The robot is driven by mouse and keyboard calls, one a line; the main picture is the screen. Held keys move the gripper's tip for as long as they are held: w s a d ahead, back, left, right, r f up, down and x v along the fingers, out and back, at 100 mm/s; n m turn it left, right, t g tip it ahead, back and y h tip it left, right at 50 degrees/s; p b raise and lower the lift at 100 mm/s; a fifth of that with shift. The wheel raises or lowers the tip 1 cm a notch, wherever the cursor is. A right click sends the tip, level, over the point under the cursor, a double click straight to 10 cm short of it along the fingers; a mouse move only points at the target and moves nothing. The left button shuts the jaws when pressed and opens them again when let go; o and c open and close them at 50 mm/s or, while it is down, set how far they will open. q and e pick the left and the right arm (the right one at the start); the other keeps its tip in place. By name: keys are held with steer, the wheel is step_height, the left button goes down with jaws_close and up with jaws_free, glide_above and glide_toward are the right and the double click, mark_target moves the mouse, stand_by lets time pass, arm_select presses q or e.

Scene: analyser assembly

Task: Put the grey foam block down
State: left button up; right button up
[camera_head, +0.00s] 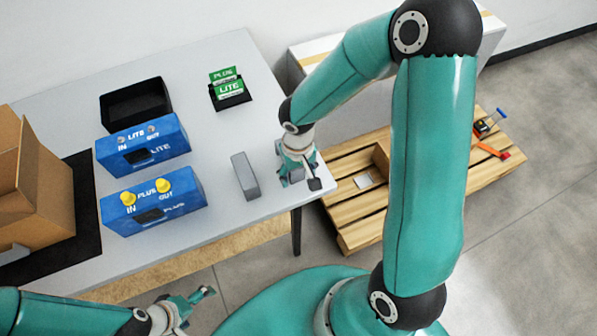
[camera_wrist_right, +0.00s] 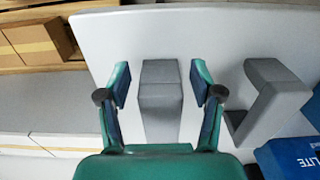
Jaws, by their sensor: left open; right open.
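A grey foam block (camera_wrist_right: 161,98) is on the white table, between the two spread fingers of my right gripper (camera_wrist_right: 160,85) in the right wrist view. The fingers show gaps on both sides of it. In the head view my right gripper (camera_head: 298,178) is low over the table's right edge and largely hides this block. A second grey block (camera_head: 245,176) stands to its left; it also shows in the right wrist view (camera_wrist_right: 262,98). My left gripper (camera_head: 186,306) is open and empty, low in the head view, off the table's front.
Two blue analyser boxes, LITE (camera_head: 145,143) and PLUS (camera_head: 155,208), stand left of the blocks. Behind are a black tray (camera_head: 135,103) and green cards in a black holder (camera_head: 230,88). A cardboard box (camera_head: 40,185) is at left, a wooden pallet (camera_head: 345,215) on the floor at right.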

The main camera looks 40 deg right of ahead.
step_height(320, 180, up, 12)
steer(key=shift+f, duration=0.1)
stand_by(0.7)
